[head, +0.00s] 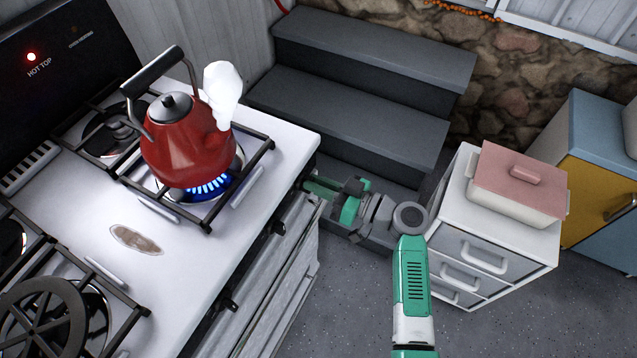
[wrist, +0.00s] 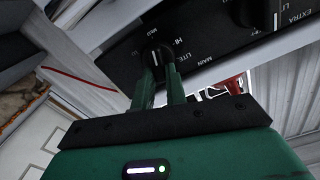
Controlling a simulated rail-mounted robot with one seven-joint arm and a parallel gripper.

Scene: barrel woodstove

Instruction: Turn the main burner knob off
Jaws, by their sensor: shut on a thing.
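In the wrist view, a dark round knob (wrist: 155,52) with a pale mark sits on the black control panel, with the word MAIN printed nearby. My gripper (wrist: 159,72) has its two green fingers closed on this knob from either side. In the head view, my gripper (head: 312,190) reaches the front of the white stove (head: 200,265) at its right end; the knob is hidden there. A blue flame (head: 208,186) burns under a red kettle (head: 185,150), and white steam rises at its spout.
A second dark knob (wrist: 258,12) is on the panel, apart from my fingers. Dark steps (head: 350,115) stand behind my arm. A white drawer cabinet (head: 480,250) with a pink-lidded dish (head: 515,180) stands close to the right of my arm. Open floor lies in front.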

